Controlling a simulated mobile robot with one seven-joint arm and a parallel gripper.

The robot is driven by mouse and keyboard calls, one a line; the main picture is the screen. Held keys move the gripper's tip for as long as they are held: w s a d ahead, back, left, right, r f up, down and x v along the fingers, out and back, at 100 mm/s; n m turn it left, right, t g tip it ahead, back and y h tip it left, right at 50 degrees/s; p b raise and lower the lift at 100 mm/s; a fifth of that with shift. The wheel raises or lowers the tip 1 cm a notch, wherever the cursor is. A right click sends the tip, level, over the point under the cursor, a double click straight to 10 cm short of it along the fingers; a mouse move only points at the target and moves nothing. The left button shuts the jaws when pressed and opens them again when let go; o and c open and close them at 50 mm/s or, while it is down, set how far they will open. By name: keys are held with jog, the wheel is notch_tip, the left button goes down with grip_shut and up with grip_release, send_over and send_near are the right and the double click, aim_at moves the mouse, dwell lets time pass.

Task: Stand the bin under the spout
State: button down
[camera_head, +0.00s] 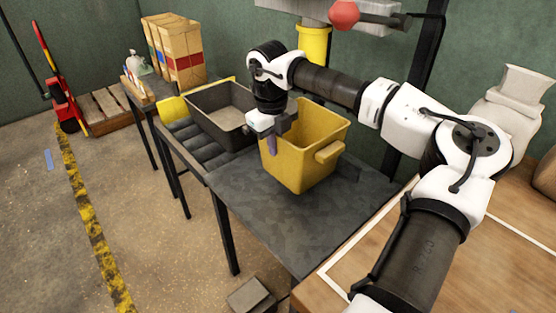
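A yellow bin (297,168) stands upright on a dark metal table top, with a handle block on its right side. Its visible inside looks empty. The yellow spout (314,43) hangs from a grey machine behind and above the bin; my arm link passes in front of its lower end. My gripper (272,143) points down at the bin's left rim, in front of the wall. A purple finger shows against the bin's outer face. I cannot tell whether the fingers are closed on the rim.
A dark grey bin (214,106) with pale contents sits on the roller conveyor (190,137) to the left. A red ball knob (344,14) on a lever is beside the spout. The dark table top (278,222) is clear in front of the yellow bin. White sacks (507,108) stand at right.

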jog(key=shift+f, duration=2.2)
jog(key=shift+f+b, duration=0.2)
jog(key=shift+b, duration=0.1)
jog(key=c, duration=1.6)
grip_release()
jog(key=shift+c, duration=0.2)
notch_tip(320, 180, up, 12)
jog(key=p, duration=0.1)
jog(key=shift+s+a+r, duration=0.2)
jog(key=shift+s+a, duration=0.1)
